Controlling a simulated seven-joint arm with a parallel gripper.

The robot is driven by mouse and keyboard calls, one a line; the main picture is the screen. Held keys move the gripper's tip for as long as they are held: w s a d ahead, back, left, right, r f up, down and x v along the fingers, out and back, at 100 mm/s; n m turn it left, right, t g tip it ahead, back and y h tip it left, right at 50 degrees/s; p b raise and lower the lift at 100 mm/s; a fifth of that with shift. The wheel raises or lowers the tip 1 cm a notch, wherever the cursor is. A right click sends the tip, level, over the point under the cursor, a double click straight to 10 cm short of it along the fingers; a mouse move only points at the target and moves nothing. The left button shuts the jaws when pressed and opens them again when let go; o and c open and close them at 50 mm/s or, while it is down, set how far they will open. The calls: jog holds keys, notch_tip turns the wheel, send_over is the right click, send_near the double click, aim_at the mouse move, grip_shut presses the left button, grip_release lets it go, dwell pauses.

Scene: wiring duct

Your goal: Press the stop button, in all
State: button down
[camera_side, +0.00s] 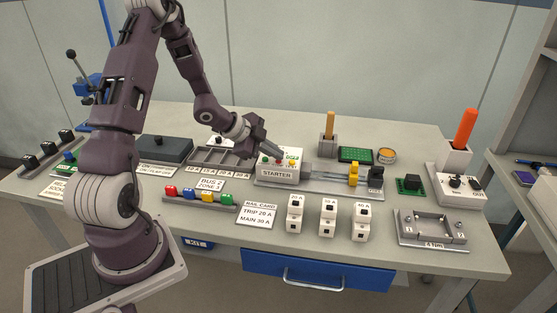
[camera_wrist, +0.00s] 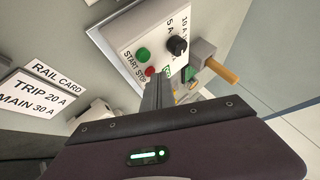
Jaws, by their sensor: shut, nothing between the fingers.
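The starter box (camera_side: 278,173) stands mid-bench, with small coloured buttons on its sloped top. In the wrist view its white panel shows a green button (camera_wrist: 141,54) and a red button (camera_wrist: 149,71) beside the words START STOP, plus a black knob (camera_wrist: 177,45). My gripper (camera_side: 279,155) is shut and empty, pointing down at the box top. In the wrist view my gripper's fingertips (camera_wrist: 157,80) appear close beside the red button. I cannot tell whether they touch it; the fingers hide part of the panel.
A rail with coloured blocks (camera_side: 198,197) and the rail card (camera_side: 257,214) lie in front. Several white breakers (camera_side: 328,218) stand front right. A block with a wooden handle (camera_side: 328,146) stands behind, and a rail with a yellow piece (camera_side: 353,173) lies right of the starter.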

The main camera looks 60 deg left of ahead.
jog(key=shift+r, duration=0.8)
notch_tip(320, 180, up, 5)
dwell(0.4)
dwell(0.5)
